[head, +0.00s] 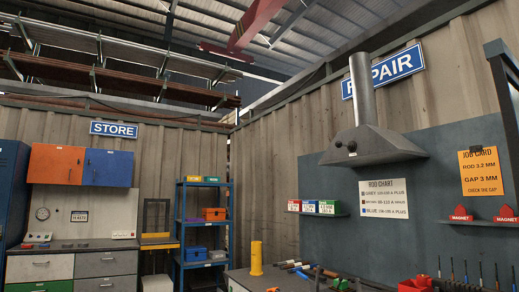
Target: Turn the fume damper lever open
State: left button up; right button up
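A grey fume hood (380,146) is mounted on the wall panel right of centre, below the REPAIR sign. A round metal duct (362,90) rises from its top. A small dark fitting with rounded knobs (346,147) sits on the hood's left sloping face. It may be the damper lever, but it is too small to tell which way it is turned. Neither of my grippers shows in the head view.
A bench along the bottom right carries a yellow cylinder (256,258), several rods (295,267) and a red holder (415,284). A small shelf with boxes (318,206) and a rod chart (384,199) are below the hood. A blue rack (203,222) stands at the back.

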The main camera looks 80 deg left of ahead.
aim_at(338, 144)
jog(key=u, duration=2.15)
